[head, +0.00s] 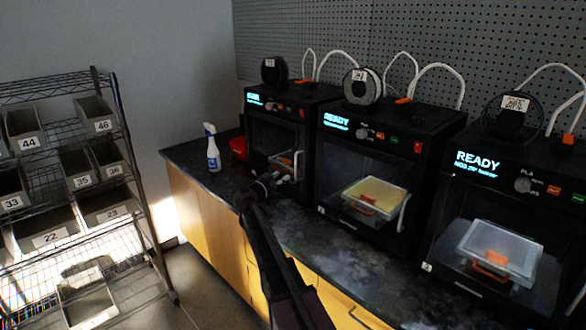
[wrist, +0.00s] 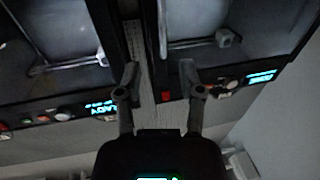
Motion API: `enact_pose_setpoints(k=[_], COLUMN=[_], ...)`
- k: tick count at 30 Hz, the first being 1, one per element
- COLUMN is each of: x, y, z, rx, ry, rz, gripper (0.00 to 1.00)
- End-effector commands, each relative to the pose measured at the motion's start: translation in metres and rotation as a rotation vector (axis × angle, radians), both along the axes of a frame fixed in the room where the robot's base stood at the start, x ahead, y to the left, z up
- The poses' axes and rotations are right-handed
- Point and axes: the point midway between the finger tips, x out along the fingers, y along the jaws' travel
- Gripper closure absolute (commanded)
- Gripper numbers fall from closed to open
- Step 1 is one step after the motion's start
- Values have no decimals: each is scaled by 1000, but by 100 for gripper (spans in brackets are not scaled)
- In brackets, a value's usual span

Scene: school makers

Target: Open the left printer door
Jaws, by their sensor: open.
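The left printer (head: 262,101) is a black box at the far end of the counter. Its dark see-through door (head: 268,136) looks shut, with a pale handle (head: 298,164) near its right edge, close to my gripper. My gripper (head: 280,180) is in front of the lower part of this door. In the wrist view, which is upside down, my open gripper (wrist: 159,70) has its fingers apart with nothing seen between them. The left printer (wrist: 225,75) is on the right there, and the middle printer (wrist: 60,103) on the left. Contact with the handle cannot be told.
The middle printer (head: 378,143) and right printer (head: 486,203) stand along the counter, doors shut. A spray bottle (head: 213,150) and a red bin (head: 238,147) stand left of the left printer. A wire shelf (head: 143,190) with numbered bins is at left. Floor between is clear.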

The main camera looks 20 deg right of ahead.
Motion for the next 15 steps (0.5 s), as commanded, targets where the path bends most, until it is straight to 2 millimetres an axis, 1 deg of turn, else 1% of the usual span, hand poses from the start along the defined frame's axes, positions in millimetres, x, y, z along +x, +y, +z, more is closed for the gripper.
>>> enact_pose_setpoints(k=[1, 3, 15], x=[6, 11, 42], y=[-8, -17, -69], z=[0, 0, 0], rx=[0, 0, 0], ry=[0, 0, 0], rz=[-2, -3, -3], gripper=[50, 50, 50])
